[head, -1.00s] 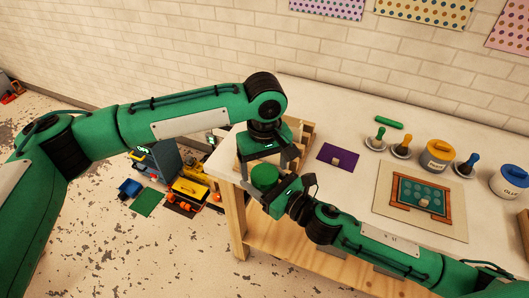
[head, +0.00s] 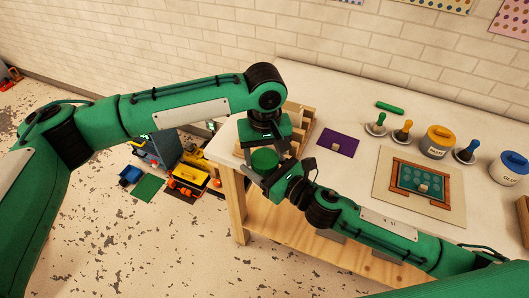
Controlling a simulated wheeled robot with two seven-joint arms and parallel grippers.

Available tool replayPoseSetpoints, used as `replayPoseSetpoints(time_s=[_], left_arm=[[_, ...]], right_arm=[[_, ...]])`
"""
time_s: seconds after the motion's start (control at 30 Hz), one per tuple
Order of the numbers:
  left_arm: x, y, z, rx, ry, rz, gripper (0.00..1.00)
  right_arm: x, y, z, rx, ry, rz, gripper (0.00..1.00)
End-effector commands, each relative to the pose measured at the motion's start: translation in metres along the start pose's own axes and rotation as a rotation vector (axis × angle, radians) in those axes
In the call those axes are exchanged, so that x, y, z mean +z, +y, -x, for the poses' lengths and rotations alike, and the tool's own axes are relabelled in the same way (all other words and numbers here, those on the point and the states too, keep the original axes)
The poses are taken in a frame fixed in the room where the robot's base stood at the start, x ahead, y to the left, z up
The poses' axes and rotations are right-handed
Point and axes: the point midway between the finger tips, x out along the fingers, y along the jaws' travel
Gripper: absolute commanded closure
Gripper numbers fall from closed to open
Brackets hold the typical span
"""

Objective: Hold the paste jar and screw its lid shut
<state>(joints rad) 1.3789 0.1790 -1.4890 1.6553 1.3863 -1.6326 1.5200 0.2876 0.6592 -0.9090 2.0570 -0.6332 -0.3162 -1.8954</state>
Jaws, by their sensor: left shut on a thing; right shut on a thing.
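A round green lid (head: 264,160) sits between my two grippers, near the left front corner of the table. My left gripper (head: 264,153) comes down from above with its fingers on either side of the lid, shut on it. My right gripper (head: 266,174) reaches in from the right, just below the lid, and is shut on the paste jar. The jar's body is mostly hidden by my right gripper, so I cannot tell how far down the lid sits on it.
The table (head: 350,105) holds a wooden rack (head: 300,125) behind my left gripper and a purple mat (head: 338,142). Toys lie on the floor at left.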

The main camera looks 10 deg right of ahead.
Motion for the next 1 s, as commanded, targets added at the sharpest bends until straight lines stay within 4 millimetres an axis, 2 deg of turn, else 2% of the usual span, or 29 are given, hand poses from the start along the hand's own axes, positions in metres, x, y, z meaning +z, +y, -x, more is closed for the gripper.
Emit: replayPoseSetpoints(time_s=[0.17,0.43,0.47,0.57,0.83,1.0], left_arm=[[0.0,-0.001,0.0,-0.001,-0.001,-0.112,0.67],[-0.001,-0.001,0.0,-0.002,-0.001,-0.118,0.67],[-0.001,-0.001,0.0,-0.002,-0.001,-0.118,0.35],[-0.001,-0.001,0.0,-0.002,-0.001,-0.117,0.18],[0.0,0.0,0.002,0.001,0.0,-0.118,0.18],[0.0,0.001,0.019,0.003,0.001,-0.12,0.18]], right_arm=[[0.001,-0.001,0.0,-0.002,0.0,0.001,1.0],[0.0,-0.001,0.0,-0.002,0.0,0.001,1.0],[0.0,-0.001,0.0,-0.002,0.0,0.001,1.0],[0.0,-0.001,0.0,-0.002,0.0,0.001,1.0],[0.001,0.0,0.0,0.0,-0.001,0.0,1.0],[0.0,0.0,0.0,0.0,0.0,0.0,1.0]])
